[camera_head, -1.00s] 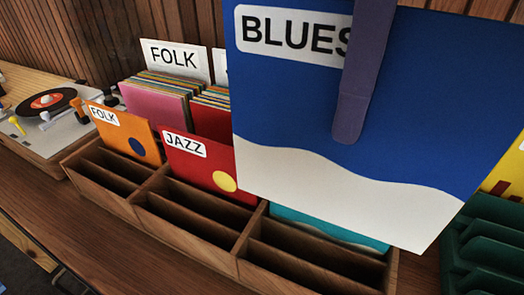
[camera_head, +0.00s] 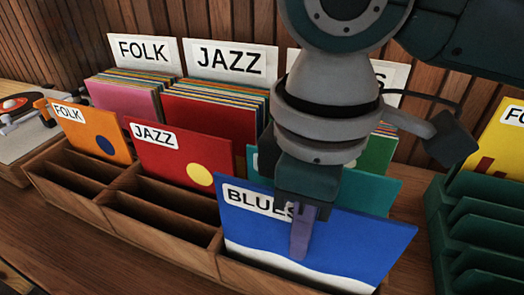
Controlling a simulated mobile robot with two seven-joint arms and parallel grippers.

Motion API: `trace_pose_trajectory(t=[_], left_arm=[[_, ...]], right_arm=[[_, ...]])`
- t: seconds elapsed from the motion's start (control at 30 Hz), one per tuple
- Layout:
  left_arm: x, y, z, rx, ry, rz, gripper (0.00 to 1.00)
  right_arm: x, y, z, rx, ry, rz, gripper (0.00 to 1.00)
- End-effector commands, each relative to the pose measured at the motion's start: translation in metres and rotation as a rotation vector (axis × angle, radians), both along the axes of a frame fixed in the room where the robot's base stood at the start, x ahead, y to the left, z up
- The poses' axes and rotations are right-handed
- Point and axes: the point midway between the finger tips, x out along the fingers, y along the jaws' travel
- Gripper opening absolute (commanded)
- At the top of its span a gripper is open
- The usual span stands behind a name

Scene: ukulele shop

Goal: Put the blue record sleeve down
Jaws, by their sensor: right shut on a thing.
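The blue record sleeve (camera_head: 345,245), labelled BLUES with a white wave along its lower part, stands tilted at the right section of the wooden record crate (camera_head: 165,235). Much of its white part is hidden, and its lower edge appears to be down inside the crate. My right gripper (camera_head: 302,245) is shut on the sleeve's upper edge, one purple finger showing on its front face and covering the end of the label. The other finger is hidden behind it. My left gripper is not in view.
A teal sleeve (camera_head: 375,193) stands just behind the blue one. A red JAZZ sleeve (camera_head: 175,160) and an orange FOLK sleeve (camera_head: 95,135) stand to the left, with empty slots before them. A dark green rack (camera_head: 480,235) is close on the right.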

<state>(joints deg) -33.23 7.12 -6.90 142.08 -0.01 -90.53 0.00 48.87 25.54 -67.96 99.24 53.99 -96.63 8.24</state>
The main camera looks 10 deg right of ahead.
Motion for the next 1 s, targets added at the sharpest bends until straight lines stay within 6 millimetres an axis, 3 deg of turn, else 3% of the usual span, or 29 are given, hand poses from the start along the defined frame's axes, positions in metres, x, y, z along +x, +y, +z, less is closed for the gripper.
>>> trace_pose_trajectory(t=[0.7,0.73,1.0], left_arm=[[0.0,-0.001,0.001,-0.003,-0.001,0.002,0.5],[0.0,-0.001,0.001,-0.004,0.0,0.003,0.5],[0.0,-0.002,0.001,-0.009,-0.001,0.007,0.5]], right_arm=[[0.0,0.0,-0.011,0.001,-0.001,0.0,0.0],[0.0,0.0,-0.011,0.001,-0.001,0.0,0.08],[0.0,0.0,-0.011,0.001,0.001,0.0,0.36]])
